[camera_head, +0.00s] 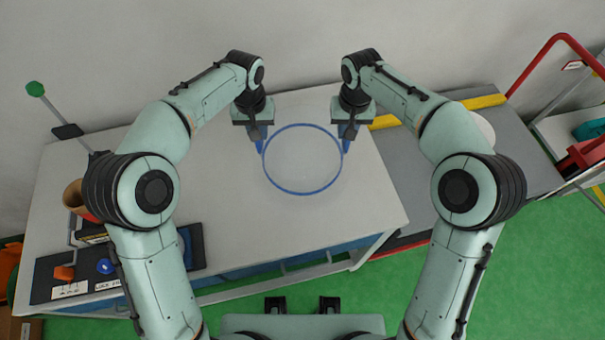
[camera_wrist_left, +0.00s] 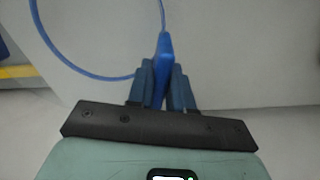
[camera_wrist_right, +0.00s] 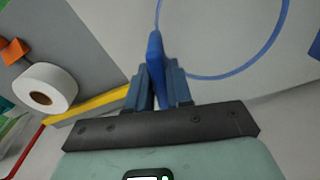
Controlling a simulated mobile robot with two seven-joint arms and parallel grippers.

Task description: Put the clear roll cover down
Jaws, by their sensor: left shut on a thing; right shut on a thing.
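The clear roll cover (camera_head: 302,193) shows as a thin blue ring with a see-through middle, over the pale tabletop (camera_head: 330,230) in the head view. It has a blue tab on each side. My left gripper (camera_head: 258,143) is shut on its left tab, which also shows in the left wrist view (camera_wrist_left: 164,48). My right gripper (camera_head: 347,142) is shut on its right tab, also seen in the right wrist view (camera_wrist_right: 155,50). The ring looks roughly level. I cannot tell whether it touches the tabletop or hangs just above it.
A dark tray (camera_head: 45,285) with small parts and a brown container (camera_head: 75,195) are at the left. A grey surface with a yellow strip (camera_head: 488,101) and a white roll (camera_wrist_right: 58,85) is at the right. The tabletop around the cover is clear.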

